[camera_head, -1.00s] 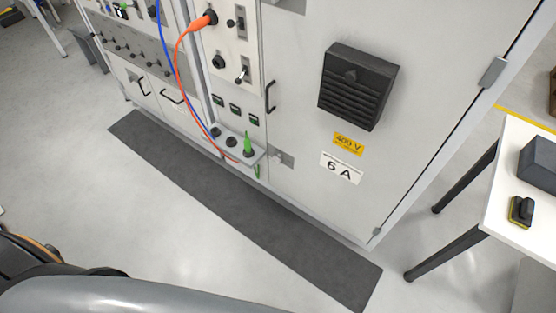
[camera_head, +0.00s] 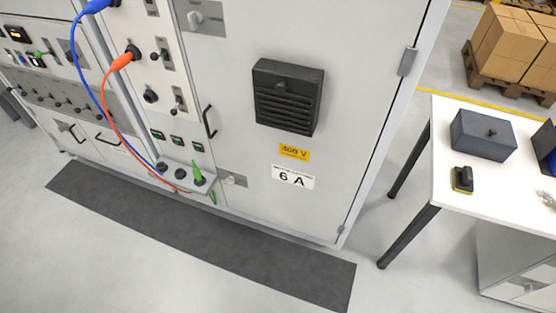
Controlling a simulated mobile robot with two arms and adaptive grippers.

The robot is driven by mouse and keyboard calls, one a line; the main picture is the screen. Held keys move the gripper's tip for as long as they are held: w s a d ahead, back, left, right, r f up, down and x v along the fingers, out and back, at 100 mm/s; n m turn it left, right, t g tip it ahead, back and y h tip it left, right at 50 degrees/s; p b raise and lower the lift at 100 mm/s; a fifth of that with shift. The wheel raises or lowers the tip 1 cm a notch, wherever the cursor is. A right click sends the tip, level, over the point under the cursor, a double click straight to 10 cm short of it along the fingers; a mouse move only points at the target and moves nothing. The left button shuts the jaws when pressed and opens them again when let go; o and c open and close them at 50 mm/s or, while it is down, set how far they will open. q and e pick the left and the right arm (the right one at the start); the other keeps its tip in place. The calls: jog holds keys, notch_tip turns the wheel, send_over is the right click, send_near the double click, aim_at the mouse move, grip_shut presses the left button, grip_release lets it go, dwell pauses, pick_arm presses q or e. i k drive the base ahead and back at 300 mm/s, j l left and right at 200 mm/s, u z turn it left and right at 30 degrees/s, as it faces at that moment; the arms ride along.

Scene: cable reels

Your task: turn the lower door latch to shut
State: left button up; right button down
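The lower door latch (camera_head: 232,179) is a small grey latch on a plate at the lower left edge of the grey cabinet door (camera_head: 350,110). Its lever looks roughly horizontal, but it is too small to tell its exact position. An upper latch (camera_head: 197,18) on a larger grey plate shows near the top of the same door. The door appears flush with the cabinet. A black handle (camera_head: 209,122) sits between the two latches. Neither of my grippers is in view.
Blue (camera_head: 83,70) and orange (camera_head: 107,95) cables hang left of the door, down to a small ledge with a green plug (camera_head: 197,172). A dark mat (camera_head: 200,235) lies along the cabinet. A white table (camera_head: 500,190) stands at right; floor between is free.

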aim_at(231, 181)
jog(key=i+j, duration=0.2)
jog(key=i, duration=0.25)
jog(key=i+j, duration=0.2)
jog(key=i, duration=0.25)
